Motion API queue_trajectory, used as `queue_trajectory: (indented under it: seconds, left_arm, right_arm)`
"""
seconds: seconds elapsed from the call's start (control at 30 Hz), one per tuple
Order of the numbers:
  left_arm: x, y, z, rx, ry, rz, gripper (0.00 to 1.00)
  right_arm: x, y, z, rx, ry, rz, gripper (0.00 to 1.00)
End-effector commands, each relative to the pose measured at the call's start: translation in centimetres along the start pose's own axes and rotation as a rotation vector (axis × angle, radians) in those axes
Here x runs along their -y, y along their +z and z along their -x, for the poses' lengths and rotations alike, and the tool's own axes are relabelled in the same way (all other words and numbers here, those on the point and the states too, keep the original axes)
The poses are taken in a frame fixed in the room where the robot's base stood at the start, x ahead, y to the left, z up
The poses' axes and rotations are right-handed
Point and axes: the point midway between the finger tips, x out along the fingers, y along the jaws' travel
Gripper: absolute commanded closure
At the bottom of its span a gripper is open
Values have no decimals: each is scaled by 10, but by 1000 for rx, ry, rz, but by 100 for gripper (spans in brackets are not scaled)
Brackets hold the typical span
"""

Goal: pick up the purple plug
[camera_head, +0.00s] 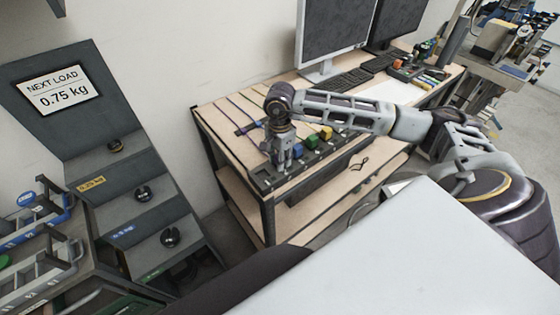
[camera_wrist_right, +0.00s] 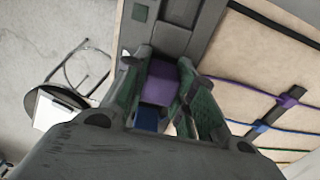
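The purple plug (camera_wrist_right: 160,84) shows in the right wrist view between the two fingers of my right gripper (camera_wrist_right: 166,95), with a finger close on each side. I cannot tell whether the fingers press on it. A blue plug (camera_wrist_right: 147,118) is next to it. In the head view my right gripper (camera_head: 282,163) points down at the dark strip (camera_head: 310,162) along the bench's front edge and hides the purple plug. Blue (camera_head: 297,151), green (camera_head: 311,141) and yellow (camera_head: 325,132) plugs stand in a row to its right. My left gripper is not in view.
Coloured cables run across the wooden bench, with a dark clip (camera_wrist_right: 285,103) on them. Monitors (camera_head: 335,30) and a keyboard (camera_head: 343,82) stand farther back. A stepped grey stand (camera_head: 130,180) with a "NEXT LOAD 0.75 kg" sign (camera_head: 57,88) is at the left.

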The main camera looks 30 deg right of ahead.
Motion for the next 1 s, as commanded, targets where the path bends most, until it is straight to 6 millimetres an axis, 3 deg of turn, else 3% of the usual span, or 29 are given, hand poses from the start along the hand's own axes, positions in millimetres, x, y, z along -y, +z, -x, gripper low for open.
queue_trajectory:
  seconds: [0.1, 0.53, 1.0]
  left_arm:
    - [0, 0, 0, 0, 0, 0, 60]
    - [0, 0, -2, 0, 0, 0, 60]
    - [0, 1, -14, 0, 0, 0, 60]
  right_arm:
    - [0, 0, 0, 0, 0, 0, 97]
    - [1, 0, 8, 0, -3, -1, 98]
    - [1, 0, 68, 0, -5, 0, 98]
